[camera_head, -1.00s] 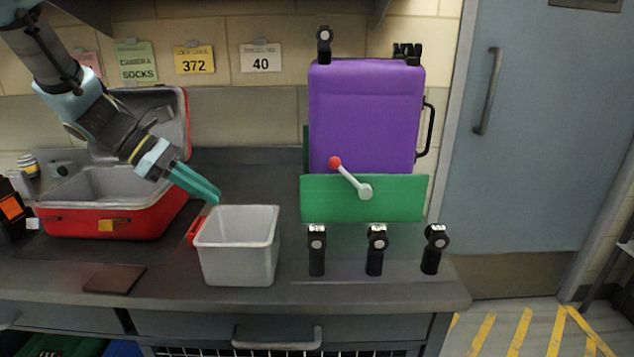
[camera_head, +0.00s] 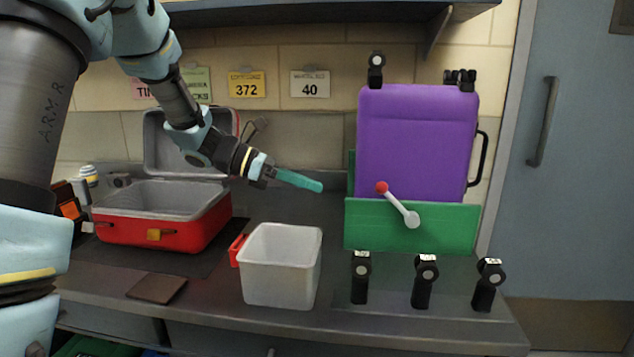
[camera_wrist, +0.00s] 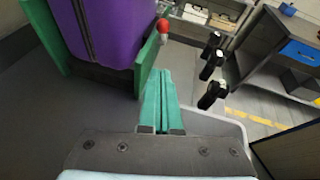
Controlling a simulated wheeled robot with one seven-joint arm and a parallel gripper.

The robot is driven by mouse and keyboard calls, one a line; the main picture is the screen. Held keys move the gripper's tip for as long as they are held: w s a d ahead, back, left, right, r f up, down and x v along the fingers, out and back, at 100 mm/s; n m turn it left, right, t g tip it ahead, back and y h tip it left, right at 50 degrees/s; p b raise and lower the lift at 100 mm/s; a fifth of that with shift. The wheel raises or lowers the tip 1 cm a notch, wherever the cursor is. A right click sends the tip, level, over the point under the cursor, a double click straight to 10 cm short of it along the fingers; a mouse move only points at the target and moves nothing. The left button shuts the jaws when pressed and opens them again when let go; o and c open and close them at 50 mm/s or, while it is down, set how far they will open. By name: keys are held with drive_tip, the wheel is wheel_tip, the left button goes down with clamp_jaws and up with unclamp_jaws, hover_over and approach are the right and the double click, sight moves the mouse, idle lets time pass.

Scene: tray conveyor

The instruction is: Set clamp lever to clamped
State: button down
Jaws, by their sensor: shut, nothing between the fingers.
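The clamp lever (camera_head: 400,206) is a light grey bar with a red knob (camera_head: 382,188). It is mounted on the front of a green clamp plate (camera_head: 456,228) and slants up and left from its grey pivot. A purple case (camera_head: 418,140) stands upright behind the plate. My gripper (camera_head: 318,187) is shut and empty, its teal fingers left of the red knob and apart from it. In the wrist view the shut fingers (camera_wrist: 158,80) point toward the plate's end, and the red knob (camera_wrist: 162,26) shows just beyond the tips.
A white bin (camera_head: 282,268) with a red handle stands below my gripper. An open red case (camera_head: 165,234) is at left. Several black flashlight-like devices (camera_head: 425,282) stand in front of the plate. The counter between bin and plate is clear.

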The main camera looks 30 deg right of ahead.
drive_tip(key=shift+s+d+f+p, duration=0.25)
drive_tip(key=shift+s+d, duration=0.6)
drive_tip(key=shift+d, duration=0.7)
drive_tip(key=shift+s+d+f+p, duration=0.1)
drive_tip(key=shift+s+d+p, duration=0.25)
drive_tip(key=shift+s+d, duration=0.85)
drive_tip(key=shift+s+d+f+p, duration=0.25)
drive_tip(key=shift+s+d, duration=0.2)
drive_tip(key=shift+d, duration=1.45)
drive_tip(key=shift+r, duration=0.15)
drive_tip(key=shift+s+d+r+y+p, duration=0.15)
drive_tip(key=shift+r+y+p, duration=0.2)
drive_tip(key=shift+p, duration=0.6)
